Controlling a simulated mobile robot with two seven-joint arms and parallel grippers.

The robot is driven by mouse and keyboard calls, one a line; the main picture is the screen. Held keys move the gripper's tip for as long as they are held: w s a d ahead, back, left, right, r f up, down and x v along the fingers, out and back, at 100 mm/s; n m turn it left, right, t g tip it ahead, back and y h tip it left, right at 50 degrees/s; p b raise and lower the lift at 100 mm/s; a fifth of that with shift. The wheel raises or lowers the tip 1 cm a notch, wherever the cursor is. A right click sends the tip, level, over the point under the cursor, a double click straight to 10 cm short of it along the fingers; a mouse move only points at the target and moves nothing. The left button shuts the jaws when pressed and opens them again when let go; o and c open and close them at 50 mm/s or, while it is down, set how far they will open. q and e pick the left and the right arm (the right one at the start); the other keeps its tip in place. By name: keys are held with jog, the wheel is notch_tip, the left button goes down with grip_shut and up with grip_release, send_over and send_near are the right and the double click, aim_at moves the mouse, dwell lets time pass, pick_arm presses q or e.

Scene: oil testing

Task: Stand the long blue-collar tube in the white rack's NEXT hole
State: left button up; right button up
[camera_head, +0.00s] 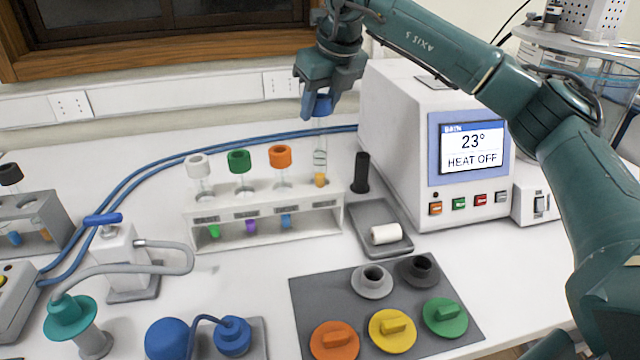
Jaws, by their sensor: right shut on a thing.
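My right gripper (322,97) reaches in from the upper right and is shut on the blue collar of the long tube (320,150). The tube hangs upright, with amber liquid at its bottom. Its lower end is at the right end of the white rack (325,220), about level with the rack's top; I cannot tell whether it has entered a hole. The rack holds a white-capped tube (198,168), a green-capped tube (240,165) and an orange-capped tube (281,160) to the left. My left gripper is not in view.
The bath unit (405,130) reading "23° HEAT OFF" stands right of the rack. A black cylinder (361,172) and a grey tray (368,212) with a white roll are close by. A dark mat (305,290) with coloured knobs lies in front. Blue hoses (150,170) run behind the rack.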

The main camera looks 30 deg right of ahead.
aim_at(324, 136)
jog(key=shift+f, duration=0.2)
jog(key=shift+s+f+b, duration=0.1)
jog(key=shift+f+b, duration=1.5)
jog(key=shift+f, duration=0.55)
jog(key=shift+f+b, duration=0.9)
jog(key=shift+f, duration=0.25)
jog(key=shift+f+b, duration=0.5)
jog(key=shift+f, duration=0.2)
jog(key=shift+r, duration=0.1)
